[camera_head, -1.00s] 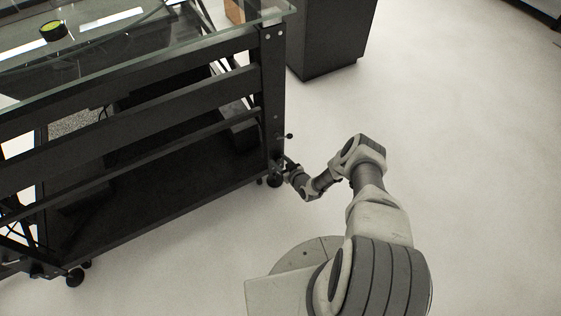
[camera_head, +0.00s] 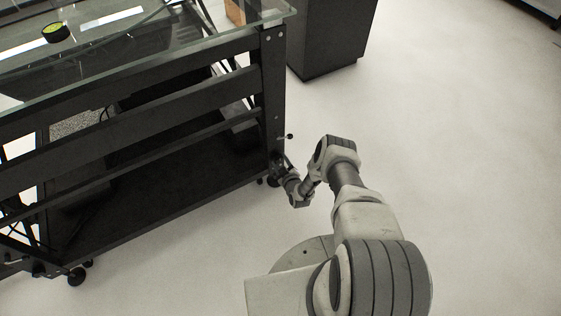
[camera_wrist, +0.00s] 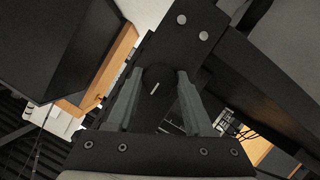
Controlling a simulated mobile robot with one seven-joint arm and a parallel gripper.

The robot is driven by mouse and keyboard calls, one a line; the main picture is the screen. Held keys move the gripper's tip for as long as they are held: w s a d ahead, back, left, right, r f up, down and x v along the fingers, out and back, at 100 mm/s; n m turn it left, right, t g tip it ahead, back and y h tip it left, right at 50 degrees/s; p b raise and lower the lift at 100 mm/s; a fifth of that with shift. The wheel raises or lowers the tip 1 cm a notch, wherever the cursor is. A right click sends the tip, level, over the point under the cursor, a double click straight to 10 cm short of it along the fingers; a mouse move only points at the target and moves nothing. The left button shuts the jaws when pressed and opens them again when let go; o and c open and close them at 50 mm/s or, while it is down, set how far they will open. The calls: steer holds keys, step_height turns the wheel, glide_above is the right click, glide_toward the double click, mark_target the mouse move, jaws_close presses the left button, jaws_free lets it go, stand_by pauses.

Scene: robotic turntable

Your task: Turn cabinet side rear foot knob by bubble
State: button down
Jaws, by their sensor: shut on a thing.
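The black-framed cabinet (camera_head: 120,123) with a glass top stands at left. A round yellow-green bubble level (camera_head: 56,31) lies on its glass top. In the wrist view a dark round knob (camera_wrist: 157,80) with a short white mark sits between the two grey fingers of my gripper (camera_wrist: 158,76). My gripper is shut on this knob, one finger at each side. In the head view my arm reaches to the cabinet's lower right corner, beside the foot there. The knob cannot be made out in that view, and the fingers are mostly hidden.
A small lever (camera_head: 289,136) sticks out of the corner post above my wrist. A dark cabinet (camera_head: 330,40) stands behind at the top. The pale floor (camera_head: 460,150) to the right is clear. Another foot (camera_head: 77,276) shows at lower left.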

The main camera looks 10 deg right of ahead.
steer(key=shift+n+t+h, duration=0.4)
steer(key=shift+n+h, duration=0.1)
steer(key=shift+n, duration=0.3)
steer(key=shift+c, duration=1.5)
jaws_free()
